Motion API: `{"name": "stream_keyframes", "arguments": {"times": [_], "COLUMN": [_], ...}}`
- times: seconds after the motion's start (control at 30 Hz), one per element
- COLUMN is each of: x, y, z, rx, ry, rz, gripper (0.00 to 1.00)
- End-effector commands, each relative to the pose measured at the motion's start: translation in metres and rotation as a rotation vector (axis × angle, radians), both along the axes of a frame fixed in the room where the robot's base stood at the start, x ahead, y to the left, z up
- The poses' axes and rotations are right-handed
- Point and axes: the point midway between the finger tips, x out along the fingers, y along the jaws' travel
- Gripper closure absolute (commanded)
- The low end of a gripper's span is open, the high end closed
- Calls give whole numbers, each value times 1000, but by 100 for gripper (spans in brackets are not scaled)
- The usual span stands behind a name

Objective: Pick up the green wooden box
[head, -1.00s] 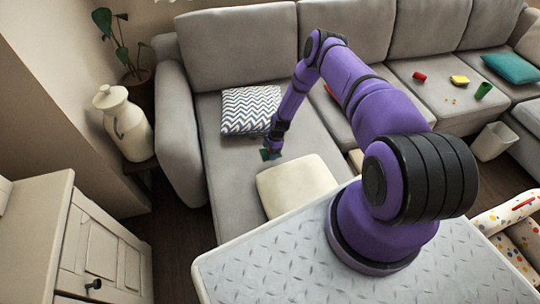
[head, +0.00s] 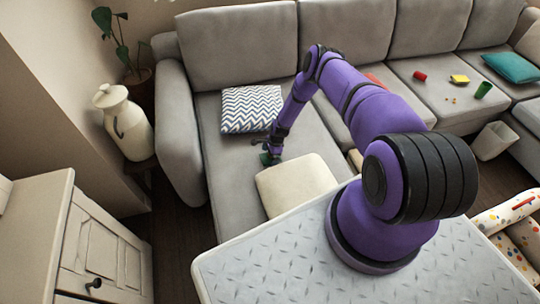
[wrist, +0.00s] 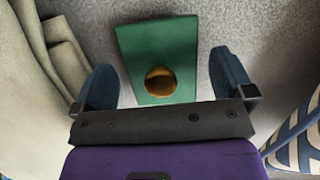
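The green wooden box (wrist: 157,58) lies on the grey sofa seat. In the wrist view it shows a flat green face with a round brownish spot on it. In the head view only a small dark green part (head: 268,159) shows beneath my gripper (head: 272,152), which hides the rest. In the wrist view my gripper (wrist: 164,82) is open, with one blue finger to the left of the box and one to the right. Gaps show between the box and both fingers.
A cream cushion (head: 296,186) is close on the right and a zigzag-patterned cushion (head: 251,108) is behind. A white jug (head: 124,122) stands left of the sofa. Red, yellow and green items lie on the seat at right. Bare seat shows left of my gripper.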

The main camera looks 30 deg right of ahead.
Motion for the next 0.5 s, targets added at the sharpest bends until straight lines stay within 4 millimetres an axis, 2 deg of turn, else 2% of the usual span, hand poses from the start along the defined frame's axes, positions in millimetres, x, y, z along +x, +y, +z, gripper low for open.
{"name": "stream_keyframes", "arguments": {"times": [0.17, 0.27, 0.5], "x": [0, 1, -1], "y": [0, -3, -14], "z": [3, 12, 50], "rx": [0, 0, -1], "ry": [-1, -1, -2], "rz": [0, 0, -1], "gripper": [0, 0, 0]}}
